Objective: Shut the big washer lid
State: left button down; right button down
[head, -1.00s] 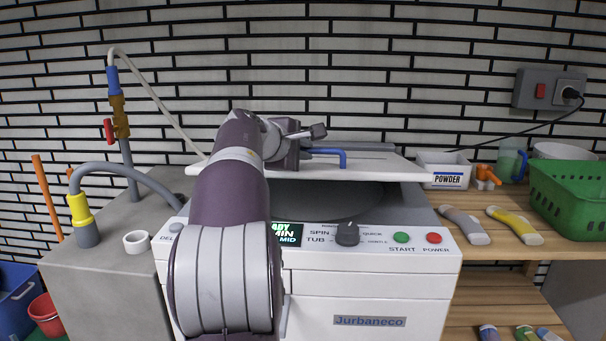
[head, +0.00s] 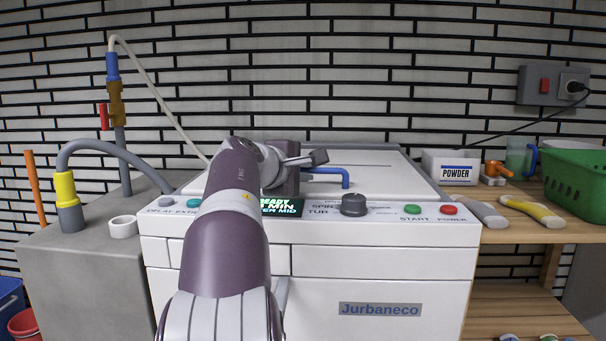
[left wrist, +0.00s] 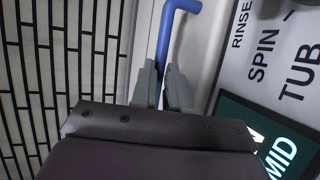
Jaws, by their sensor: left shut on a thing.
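The big washer (head: 400,264) stands in front of me, white, with a control panel along its top front. Its white lid (head: 385,172) lies about level on top, its front edge down by the panel; I cannot tell whether a thin gap is left. The blue lid handle (head: 335,171) is bent at its right end. My left gripper (head: 304,161) is at the lid's front, shut on the handle. In the left wrist view the two grey fingers (left wrist: 163,88) close around the blue handle (left wrist: 166,38). My left arm hides part of the lid and panel. My right gripper is out of view.
A concrete block (head: 90,265) with pipes and a hose stands at the left. At the right, a wooden shelf (head: 530,228) holds a powder box (head: 450,168), bottles and a green basket (head: 575,183). A tiled wall is close behind.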

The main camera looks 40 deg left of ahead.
pick_arm(q)
jog(key=shift+w+f, duration=0.1)
jog(key=shift+f, duration=0.85)
jog(key=c, duration=1.1)
grip_release()
jog(key=shift+r, duration=0.1)
jog(key=shift+s, duration=0.2)
jog(key=v, duration=0.4)
jog(key=p+v, duration=0.1)
jog(key=v, duration=0.3)
jog(key=r+p+v, duration=0.1)
jog(key=v, duration=0.4)
jog(key=shift+w, duration=0.15)
